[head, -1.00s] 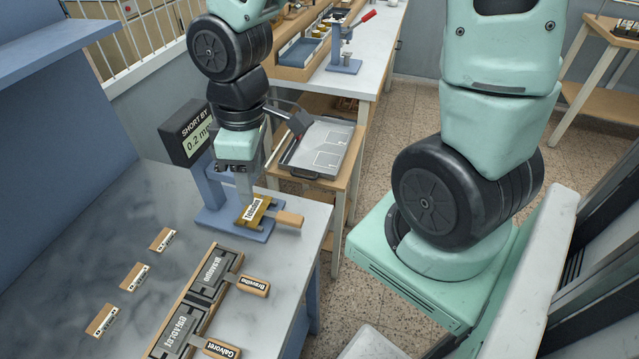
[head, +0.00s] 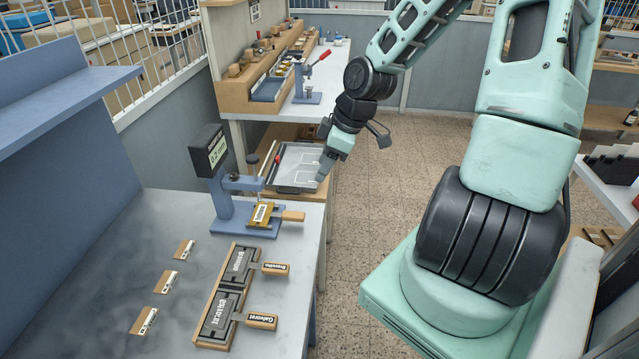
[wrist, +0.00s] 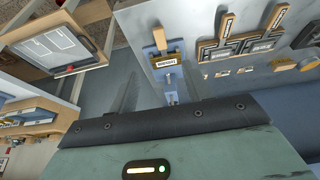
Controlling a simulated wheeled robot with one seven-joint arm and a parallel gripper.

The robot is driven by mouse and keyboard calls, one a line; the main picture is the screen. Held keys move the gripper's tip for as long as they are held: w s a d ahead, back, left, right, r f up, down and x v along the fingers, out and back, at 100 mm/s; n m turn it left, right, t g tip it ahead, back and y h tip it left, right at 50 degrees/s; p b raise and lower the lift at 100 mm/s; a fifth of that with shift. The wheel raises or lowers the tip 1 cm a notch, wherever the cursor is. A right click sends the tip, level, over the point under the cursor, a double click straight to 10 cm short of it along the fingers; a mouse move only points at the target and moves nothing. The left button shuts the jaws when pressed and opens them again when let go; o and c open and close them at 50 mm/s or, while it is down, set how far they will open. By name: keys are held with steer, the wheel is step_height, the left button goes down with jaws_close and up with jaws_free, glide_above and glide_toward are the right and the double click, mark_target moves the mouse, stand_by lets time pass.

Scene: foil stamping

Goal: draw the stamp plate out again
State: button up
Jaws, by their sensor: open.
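The stamp plate, a brass-coloured plate (head: 261,214) with a dark-lettered label and a wooden handle (head: 293,216), lies in the blue press (head: 238,196). Its handle points right, out over the table's edge side. The press has a display reading about 0.2 mm. My gripper (head: 321,177) is open and empty, up and to the right of the press, apart from the handle. The plate also shows in the wrist view (wrist: 164,61), with its handle pointing up there.
A dark rack (head: 228,293) with two grey plates and wooden handles stands in front of the press. Several small labelled cards (head: 167,281) lie left of it.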

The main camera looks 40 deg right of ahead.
steer(key=b, duration=0.3)
glide_toward(277, 215)
steer(key=f, duration=0.2)
steer(key=s+d+f, duration=0.1)
steer(key=f, duration=0.4)
steer(key=shift+s+d+f, duration=0.1)
steer(key=shift+s+d, duration=0.05)
steer(key=shift+s, duration=0.1)
jaws_close()
steer(key=shift+w+a, duration=0.75)
steer(key=shift+w, duration=0.2)
steer(key=shift+w+a, duration=0.8)
steer(key=shift+w, duration=0.2)
